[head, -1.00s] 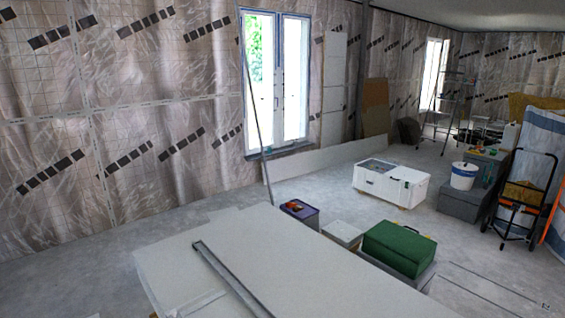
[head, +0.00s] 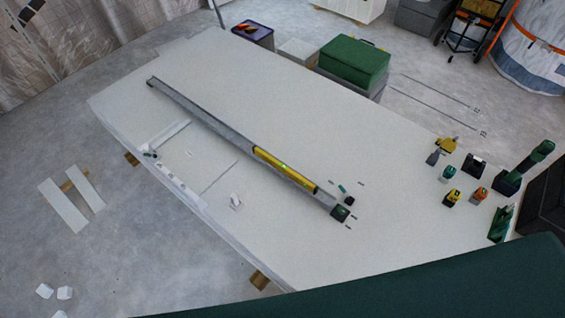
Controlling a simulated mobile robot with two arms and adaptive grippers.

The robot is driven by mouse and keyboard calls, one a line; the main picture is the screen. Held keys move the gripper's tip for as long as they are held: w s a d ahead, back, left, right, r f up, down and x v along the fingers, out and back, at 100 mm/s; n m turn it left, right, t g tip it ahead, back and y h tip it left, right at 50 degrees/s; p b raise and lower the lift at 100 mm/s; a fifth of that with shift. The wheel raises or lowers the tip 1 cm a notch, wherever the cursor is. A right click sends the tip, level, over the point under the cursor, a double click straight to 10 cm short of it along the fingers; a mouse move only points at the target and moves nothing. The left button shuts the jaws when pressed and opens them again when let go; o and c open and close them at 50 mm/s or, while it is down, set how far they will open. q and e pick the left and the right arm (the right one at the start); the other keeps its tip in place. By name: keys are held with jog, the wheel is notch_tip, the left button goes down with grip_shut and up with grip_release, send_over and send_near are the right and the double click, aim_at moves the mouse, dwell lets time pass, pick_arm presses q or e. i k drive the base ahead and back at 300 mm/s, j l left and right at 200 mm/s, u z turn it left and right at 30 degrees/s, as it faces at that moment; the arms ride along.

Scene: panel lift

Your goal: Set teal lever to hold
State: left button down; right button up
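A long grey rail (head: 215,125) lies across the white panel (head: 265,85). A yellow level (head: 284,168) with a green vial lies along the rail's near part. At the rail's near right end is a dark block with a teal patch (head: 342,212). A small teal and black piece (head: 345,192) is just above it. I cannot tell which of these is the teal lever, or its setting; they are too small. Neither of my grippers is in view.
Several small tools (head: 478,192) in yellow, orange, green and black stand at the panel's right end. A dark green surface (head: 430,288) fills the bottom right. Offcuts (head: 70,204) lie on the floor at left.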

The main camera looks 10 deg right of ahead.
aim_at(344, 191)
jog(key=z, duration=1)
